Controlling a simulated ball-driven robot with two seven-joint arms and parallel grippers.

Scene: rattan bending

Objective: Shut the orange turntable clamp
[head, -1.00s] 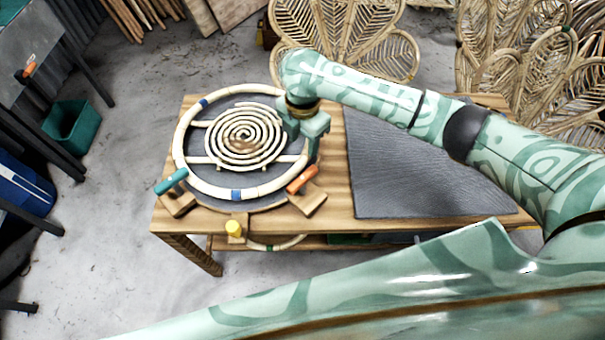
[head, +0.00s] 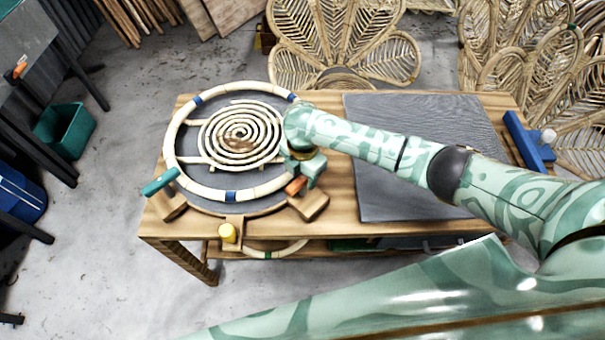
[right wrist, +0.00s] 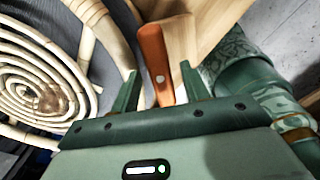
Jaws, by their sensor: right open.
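The orange clamp handle (head: 295,186) is at the near right edge of the round turntable (head: 196,180), on a wooden block (head: 312,205). In the head view my right gripper (head: 302,175) is over it and hides part of it. In the right wrist view the orange handle (right wrist: 154,55) points between the two open fingers of my right gripper (right wrist: 159,74), with a gap visible on each side. A pale rattan ring with blue bands (head: 178,125) lies around a rattan spiral (head: 240,134) on the turntable. My left gripper is out of view.
A dark mat (head: 390,190) covers the right of the wooden table (head: 335,185). A blue fixture (head: 525,140) stands at the table's right end.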

